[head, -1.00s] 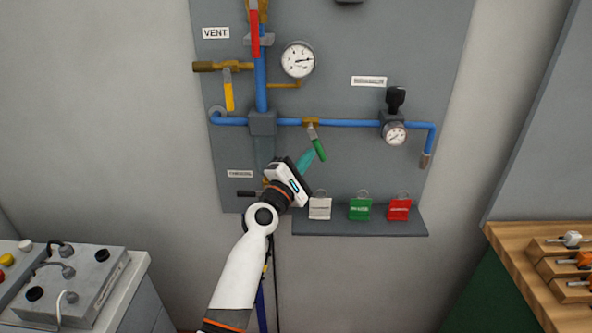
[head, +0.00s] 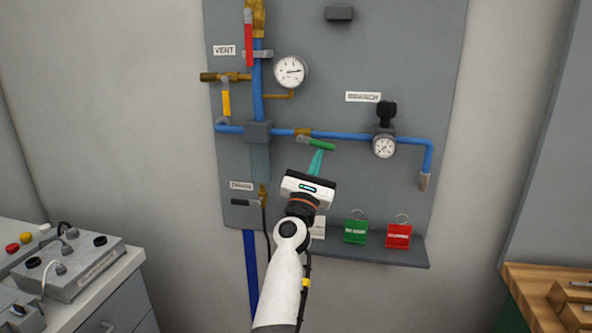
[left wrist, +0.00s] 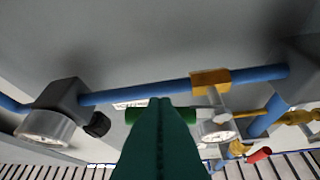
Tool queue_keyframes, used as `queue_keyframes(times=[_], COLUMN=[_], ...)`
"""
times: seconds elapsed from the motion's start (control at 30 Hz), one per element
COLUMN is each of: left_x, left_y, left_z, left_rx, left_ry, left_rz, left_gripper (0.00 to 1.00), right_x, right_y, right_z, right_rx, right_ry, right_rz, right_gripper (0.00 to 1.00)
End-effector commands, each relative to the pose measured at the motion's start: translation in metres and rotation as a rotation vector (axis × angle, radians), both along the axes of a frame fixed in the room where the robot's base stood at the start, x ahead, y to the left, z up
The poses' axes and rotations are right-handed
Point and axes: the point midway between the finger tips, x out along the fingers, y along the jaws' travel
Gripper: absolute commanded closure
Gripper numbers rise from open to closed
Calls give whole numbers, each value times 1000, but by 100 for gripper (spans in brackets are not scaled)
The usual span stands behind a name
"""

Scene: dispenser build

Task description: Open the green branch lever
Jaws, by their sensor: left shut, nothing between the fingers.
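The green lever (head: 320,145) sits on a brass valve (head: 302,133) in the blue horizontal pipe. It points right and slightly down, nearly along the pipe. My left gripper (head: 318,152) is just below the lever, its teal fingers together and empty, tips touching or very close to it. In the left wrist view the shut fingers (left wrist: 158,140) cover the middle of the green lever (left wrist: 185,116), and its ends show on both sides. The brass valve (left wrist: 210,80) is above it there. My right gripper is not in view.
A red lever (head: 248,38), a yellow lever (head: 226,102) and a gauge (head: 290,71) are above on the grey panel. A regulator with a gauge (head: 384,146) is to the right.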

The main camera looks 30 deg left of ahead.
Motion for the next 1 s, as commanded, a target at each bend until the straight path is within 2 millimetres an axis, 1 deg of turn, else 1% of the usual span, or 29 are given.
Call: queue_keyframes(times=[0.1,0.27,1.0], left_x=[1,2,2], left_y=[0,-2,-4], left_z=[5,9,11], left_rx=[1,4,5], left_ry=[-1,0,0], left_rz=[0,2,-1], left_gripper=[100,100,100], right_x=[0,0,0], right_y=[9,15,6], right_z=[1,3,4], right_rx=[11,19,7], right_ry=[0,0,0], right_rz=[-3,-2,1], right_gripper=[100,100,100])
